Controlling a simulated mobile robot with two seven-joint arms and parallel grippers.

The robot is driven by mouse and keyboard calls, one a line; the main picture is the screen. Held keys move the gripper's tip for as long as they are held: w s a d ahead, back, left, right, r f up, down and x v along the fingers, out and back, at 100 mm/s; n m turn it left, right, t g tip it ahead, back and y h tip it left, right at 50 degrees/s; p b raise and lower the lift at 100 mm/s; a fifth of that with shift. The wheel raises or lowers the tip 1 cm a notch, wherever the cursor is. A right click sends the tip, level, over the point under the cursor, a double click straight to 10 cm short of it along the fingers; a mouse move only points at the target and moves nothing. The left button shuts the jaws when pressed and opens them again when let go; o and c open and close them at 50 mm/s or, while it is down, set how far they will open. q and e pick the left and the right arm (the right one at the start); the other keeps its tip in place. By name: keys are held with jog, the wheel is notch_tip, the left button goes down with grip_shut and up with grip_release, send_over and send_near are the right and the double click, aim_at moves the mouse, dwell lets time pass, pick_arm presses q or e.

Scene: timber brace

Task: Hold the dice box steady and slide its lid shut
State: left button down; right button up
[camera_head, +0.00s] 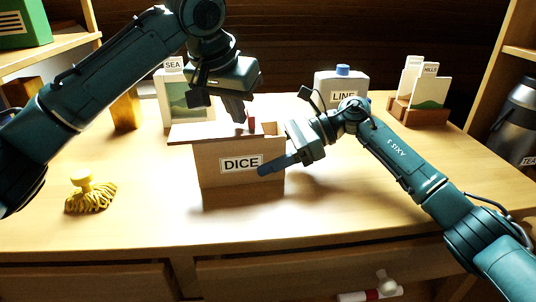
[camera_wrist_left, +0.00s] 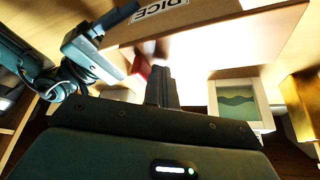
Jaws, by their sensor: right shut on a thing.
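The wooden dice box (camera_head: 222,178) stands mid-table with its DICE label facing me. Its lid (camera_head: 188,133) lies on top and sticks out past the box's left end; the right part of the top looks uncovered. A small red piece (camera_head: 251,123) stands at the lid's right part and shows in the left wrist view (camera_wrist_left: 141,67). My left gripper (camera_head: 236,110) points down over the lid, fingers together beside the red piece; whether it touches is unclear. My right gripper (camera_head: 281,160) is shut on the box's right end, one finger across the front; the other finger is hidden.
Behind the box stand a SEA picture card (camera_head: 173,100) and a LINE bottle (camera_head: 340,82). A card holder (camera_head: 418,112) is at the back right, a dark flask (camera_head: 513,120) at far right.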

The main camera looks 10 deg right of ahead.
aim_at(258, 126)
pick_arm(q)
jog(key=shift+d, duration=1.1)
jog(key=shift+w+d, duration=0.15)
jog(key=shift+d, duration=0.8)
jog(key=shift+a, duration=0.15)
jog(key=shift+a, duration=0.55)
jog(key=shift+r, duration=3.55)
pick_arm(e)
jog(key=o, duration=1.3)
